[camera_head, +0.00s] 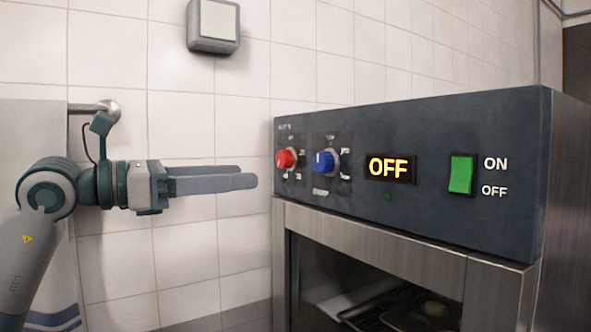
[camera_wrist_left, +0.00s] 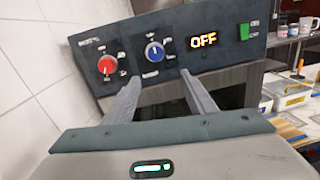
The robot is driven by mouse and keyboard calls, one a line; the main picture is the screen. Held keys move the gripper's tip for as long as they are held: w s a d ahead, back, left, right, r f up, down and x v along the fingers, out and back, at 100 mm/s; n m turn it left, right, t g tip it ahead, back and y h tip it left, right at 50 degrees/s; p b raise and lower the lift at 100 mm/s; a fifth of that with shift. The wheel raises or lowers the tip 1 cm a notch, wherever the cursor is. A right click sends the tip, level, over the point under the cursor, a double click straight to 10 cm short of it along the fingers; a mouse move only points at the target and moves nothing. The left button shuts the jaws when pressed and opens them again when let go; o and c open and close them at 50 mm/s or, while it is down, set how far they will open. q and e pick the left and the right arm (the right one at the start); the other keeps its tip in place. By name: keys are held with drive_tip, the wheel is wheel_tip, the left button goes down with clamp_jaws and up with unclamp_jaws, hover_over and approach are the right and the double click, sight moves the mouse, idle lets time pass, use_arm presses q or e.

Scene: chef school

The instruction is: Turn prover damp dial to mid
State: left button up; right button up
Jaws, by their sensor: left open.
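The prover's dark control panel (camera_head: 420,130) carries a red dial (camera_head: 286,159) and a blue dial (camera_head: 324,162) to its right. Their small labels are too blurred to read, so I cannot tell which is the damp dial. In the left wrist view the red dial (camera_wrist_left: 107,65) and blue dial (camera_wrist_left: 154,52) both show beyond the fingers. My left gripper (camera_head: 246,180) is open and empty, level and pointing right, a little short of the panel's left edge. In the left wrist view its fingertips (camera_wrist_left: 160,77) stand apart, with the blue dial above the gap. My right gripper is not in view.
The panel has a lit display (camera_head: 390,168) reading OFF and a green rocker switch (camera_head: 461,174). The prover's steel frame and opening (camera_head: 365,280) lie below. A tiled wall (camera_head: 200,110) stands behind my arm. Shelves with tubs (camera_wrist_left: 287,93) stand at right in the wrist view.

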use_arm(q)
drive_tip(key=s+a+r+t, duration=0.1)
drive_tip(key=p, duration=0.3)
approach(318, 163)
drive_tip(key=shift+y, duration=0.3)
drive_tip(key=p+x, duration=0.1)
drive_tip(key=x, duration=0.1)
drive_tip(key=p+x, duration=0.2)
drive_tip(key=x, duration=0.1)
drive_tip(key=p+x, duration=0.1)
drive_tip(key=x, duration=0.1)
drive_tip(key=shift+d+r, duration=0.2)
drive_tip(key=shift+r, duration=0.1)
drive_tip(key=shift+w+d+f+m+p, duration=0.1)
drive_tip(key=shift+w+d+m+p, duration=0.2)
drive_tip(key=shift+d+p, duration=0.1)
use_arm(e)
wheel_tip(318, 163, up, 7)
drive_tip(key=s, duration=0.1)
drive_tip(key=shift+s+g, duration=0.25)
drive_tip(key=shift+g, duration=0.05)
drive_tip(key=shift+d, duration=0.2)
use_arm(q)
drive_tip(key=c, duration=1)
drive_tip(key=shift+c, duration=0.2)
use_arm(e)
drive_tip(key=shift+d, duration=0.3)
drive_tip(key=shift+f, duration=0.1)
